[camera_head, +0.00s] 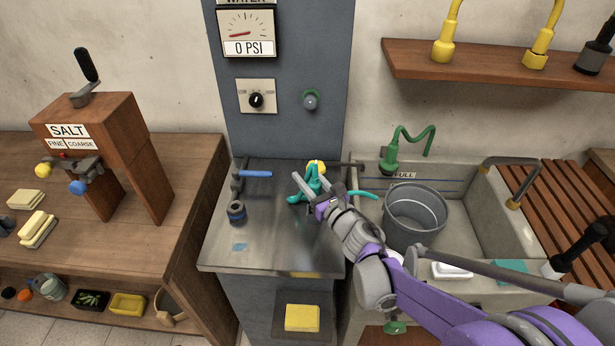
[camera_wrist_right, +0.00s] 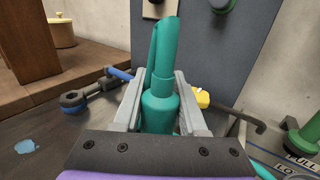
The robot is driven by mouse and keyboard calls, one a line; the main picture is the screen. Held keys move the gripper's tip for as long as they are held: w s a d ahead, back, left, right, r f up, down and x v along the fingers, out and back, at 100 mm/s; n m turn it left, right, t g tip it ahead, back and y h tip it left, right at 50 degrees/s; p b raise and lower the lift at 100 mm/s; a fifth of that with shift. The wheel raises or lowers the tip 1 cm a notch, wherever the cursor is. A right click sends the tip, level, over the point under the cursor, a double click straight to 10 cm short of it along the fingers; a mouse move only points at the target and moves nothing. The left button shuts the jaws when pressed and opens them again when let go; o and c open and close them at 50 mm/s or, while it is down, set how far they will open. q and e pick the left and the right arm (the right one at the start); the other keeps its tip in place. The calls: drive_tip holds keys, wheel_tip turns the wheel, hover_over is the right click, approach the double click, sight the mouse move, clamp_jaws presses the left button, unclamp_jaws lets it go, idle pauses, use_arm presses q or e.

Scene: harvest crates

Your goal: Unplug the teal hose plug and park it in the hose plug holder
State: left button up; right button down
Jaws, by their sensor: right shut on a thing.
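The teal hose plug (camera_head: 312,183) is over the steel bench top, between the fingers of my right gripper (camera_head: 318,193). In the right wrist view the teal plug (camera_wrist_right: 160,105) stands up between the two grey fingers, which press on its wide lower body. Its lower end is hidden, so I cannot tell whether it touches anything below. A piece of teal hose (camera_head: 362,194) shows to the right of the gripper. A dark ring-shaped cup (camera_head: 237,212) stands on the bench left of the plug; I cannot tell whether it is the holder. My left gripper is not in view.
A blue-handled valve (camera_head: 255,173) lies behind the dark cup. A yellow part (camera_head: 316,166) is just behind the plug. The gauge (camera_head: 248,33) reads 0 PSI. A sink with a grey bucket (camera_head: 414,215) is to the right.

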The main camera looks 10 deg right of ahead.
drive_tip(key=shift+f+b, duration=1.5)
drive_tip(key=shift+f, duration=0.55)
drive_tip(key=shift+c, duration=1.9)
unclamp_jaws()
drive_tip(key=v, duration=1.1)
drive_tip(key=shift+w+r, duration=0.1)
